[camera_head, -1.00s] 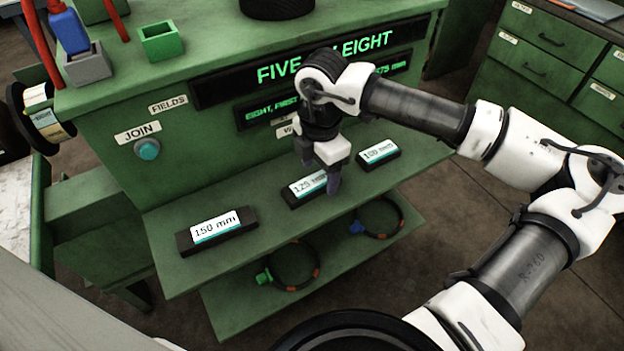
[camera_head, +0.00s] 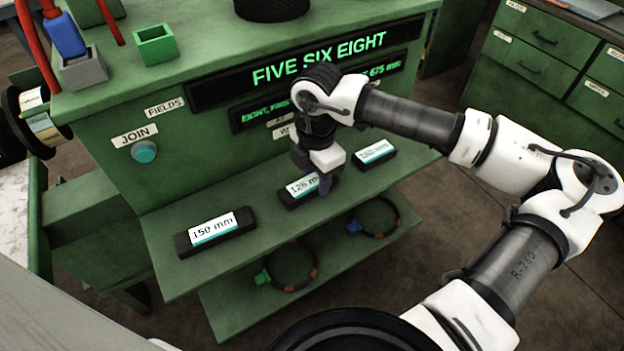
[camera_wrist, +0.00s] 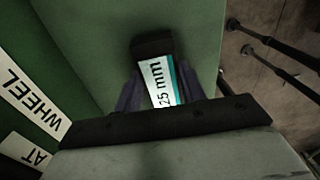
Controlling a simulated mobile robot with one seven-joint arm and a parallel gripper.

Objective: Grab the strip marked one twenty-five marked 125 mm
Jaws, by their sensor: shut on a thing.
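The strip marked 125 mm (camera_head: 300,188) is a dark block with a white and teal label on the green shelf, between two similar strips. My gripper (camera_head: 327,184) is down at its right part and covers the end of its label. In the wrist view the strip (camera_wrist: 160,78) lies between the two fingers of my gripper (camera_wrist: 162,92), which are closed against its sides. The label there reads "25 mm"; its first digit is hidden. The strip appears to rest on the shelf still.
The 150 mm strip (camera_head: 215,233) lies to the left and another labelled strip (camera_head: 374,153) to the right, close to my gripper. The shelf (camera_head: 165,262) has a lower shelf (camera_head: 235,312) with two ring-shaped loops. A JOIN button (camera_head: 144,152) and lit displays (camera_head: 318,60) are on the panel behind.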

